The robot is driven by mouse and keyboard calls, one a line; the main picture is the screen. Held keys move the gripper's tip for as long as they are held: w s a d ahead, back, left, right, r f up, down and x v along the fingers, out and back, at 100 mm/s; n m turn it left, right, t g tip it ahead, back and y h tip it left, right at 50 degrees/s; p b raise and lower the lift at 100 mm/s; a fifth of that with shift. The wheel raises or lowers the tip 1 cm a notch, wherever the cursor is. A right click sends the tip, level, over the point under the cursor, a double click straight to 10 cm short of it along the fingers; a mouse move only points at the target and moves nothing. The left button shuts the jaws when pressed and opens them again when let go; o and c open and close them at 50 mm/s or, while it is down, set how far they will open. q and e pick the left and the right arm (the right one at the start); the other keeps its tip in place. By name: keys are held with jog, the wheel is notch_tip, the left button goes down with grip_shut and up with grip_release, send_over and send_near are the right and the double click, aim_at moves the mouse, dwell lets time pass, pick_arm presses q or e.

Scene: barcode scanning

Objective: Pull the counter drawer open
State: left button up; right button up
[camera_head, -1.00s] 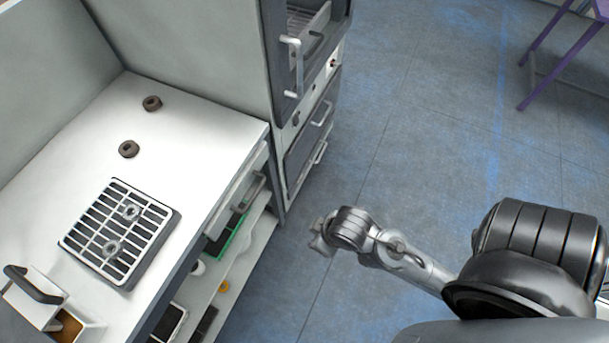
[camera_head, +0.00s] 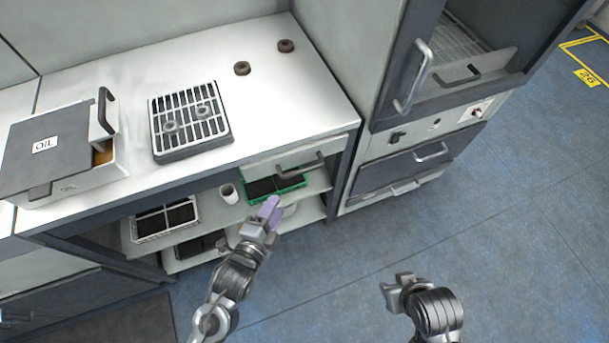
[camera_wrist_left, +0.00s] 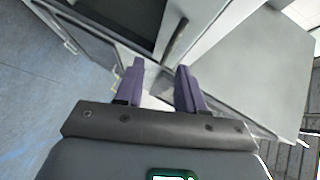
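The counter drawer (camera_head: 258,166) is a white front under the right end of the countertop, with a dark grey bar handle (camera_head: 300,163). It looks shut or nearly shut. My left gripper (camera_head: 268,210) has purple fingers and is in front of the counter, below and left of the handle, apart from it. In the left wrist view its two fingers (camera_wrist_left: 160,85) stand apart with nothing held between them.
The countertop (camera_head: 285,95) holds a grate (camera_head: 190,125), two brown rings and an oil box (camera_head: 60,150). Below are shelves with a green tray (camera_head: 275,187) and a white cup (camera_head: 229,193). An oven cabinet (camera_head: 415,160) stands right of the drawer. Floor at right is clear.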

aim_at(301, 170)
pick_arm(q)
jog(key=shift+w+d+f+m+t+h+b, duration=0.25)
jog(key=shift+w+d+b, duration=0.35)
jog(key=shift+w+d, duration=0.95)
jog(key=shift+w+d+f+m+h+b, duration=0.15)
jog(key=shift+w+d+m+b, duration=0.4)
jog(key=shift+w, duration=1.8)
jog(key=shift+w+d+f+m+t+h+b, duration=0.1)
jog(key=shift+w+d+m+t+h+b, duration=0.15)
jog(key=shift+w+d+b, duration=0.95)
pick_arm(e)
jog(key=shift+f+p, duration=0.5)
jog(key=shift+f, duration=1.85)
pick_arm(q)
jog(key=shift+w+d, duration=0.15)
jog(key=shift+w, duration=0.55)
jog(key=shift+c, duration=0.2)
grip_shut()
pick_arm(e)
jog(key=shift+d, duration=0.1)
